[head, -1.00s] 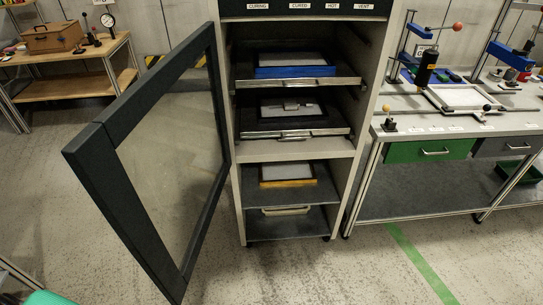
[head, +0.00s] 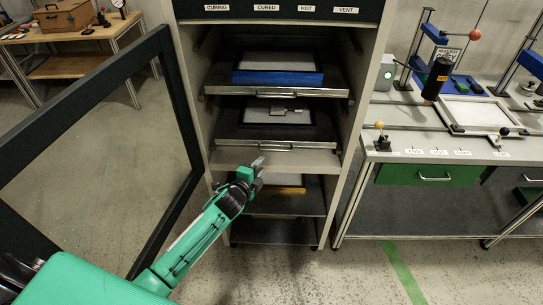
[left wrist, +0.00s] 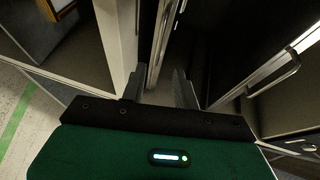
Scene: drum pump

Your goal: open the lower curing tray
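The open cabinet (head: 190,95) holds two sliding trays with metal front bars. The lower curing tray (head: 232,138) sits inside it, with a long handle along its front and a dark frame with a grey piece on it. My left gripper (head: 258,168) is just below and in front of the tray's handle, left of its middle, apart from it. In the left wrist view its two fingers (left wrist: 157,88) are spread with nothing between them. A metal bar handle (left wrist: 275,76) shows at the right there; I cannot tell which tray it belongs to. My right gripper is not in view.
The upper tray (head: 222,82) carries a blue frame (head: 277,77). A lower shelf holds a yellow-edged frame (head: 285,189), partly behind my gripper. The glazed door (head: 180,110) stands open at the left, near my left arm. A workbench (head: 400,150) stands close at the right.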

